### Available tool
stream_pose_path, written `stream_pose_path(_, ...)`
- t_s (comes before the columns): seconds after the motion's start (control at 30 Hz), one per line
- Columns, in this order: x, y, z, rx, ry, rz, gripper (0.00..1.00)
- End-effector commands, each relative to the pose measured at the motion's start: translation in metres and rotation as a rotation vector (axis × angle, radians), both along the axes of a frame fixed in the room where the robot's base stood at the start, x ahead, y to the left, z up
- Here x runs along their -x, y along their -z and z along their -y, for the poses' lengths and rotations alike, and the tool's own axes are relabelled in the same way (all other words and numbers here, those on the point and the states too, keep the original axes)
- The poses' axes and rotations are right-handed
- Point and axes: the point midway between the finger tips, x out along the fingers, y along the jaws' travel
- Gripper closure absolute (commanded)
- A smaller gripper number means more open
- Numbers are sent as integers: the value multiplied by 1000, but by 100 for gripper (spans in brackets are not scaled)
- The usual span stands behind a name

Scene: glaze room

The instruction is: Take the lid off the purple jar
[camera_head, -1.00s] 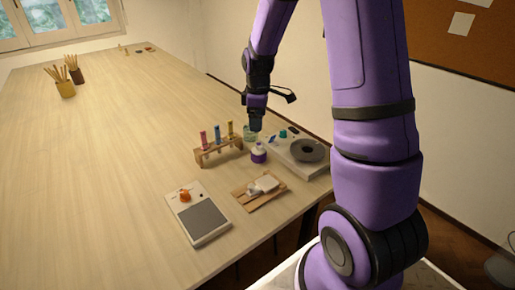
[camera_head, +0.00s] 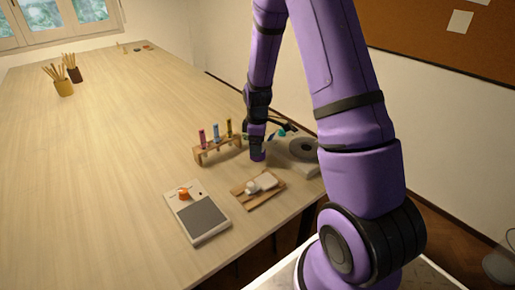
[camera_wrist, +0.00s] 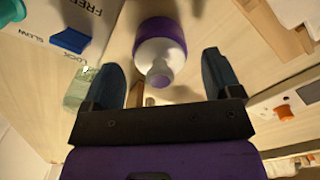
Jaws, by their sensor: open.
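The purple jar (camera_head: 257,157) stands on the table between the tube rack and the machine. In the wrist view the jar (camera_wrist: 177,28) shows a purple body with a white lid (camera_wrist: 160,52), which narrows to a rounded knob. The lid is on the jar. My gripper (camera_wrist: 164,78) is open, with one dark finger on either side of the lid's knob and visible gaps between. In the head view my gripper (camera_head: 256,141) is low, just above the jar, and hides its top.
A wooden rack with coloured tubes (camera_head: 217,148) stands close at left. A machine with a dark disc (camera_head: 301,148) is at right. A clear glass vessel (camera_wrist: 80,88) is near my gripper. A wooden tray (camera_head: 247,198) and a scale (camera_head: 202,218) lie in front.

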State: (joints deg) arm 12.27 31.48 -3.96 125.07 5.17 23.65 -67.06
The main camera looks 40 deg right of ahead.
Motion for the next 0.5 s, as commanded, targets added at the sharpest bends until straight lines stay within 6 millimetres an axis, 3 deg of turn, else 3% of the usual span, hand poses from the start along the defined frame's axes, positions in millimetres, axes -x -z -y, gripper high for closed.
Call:
stream_pose_path(0.3,0,4,0,1,1,1,18)
stream_pose_path(0.5,0,4,0,1,1,1,64)
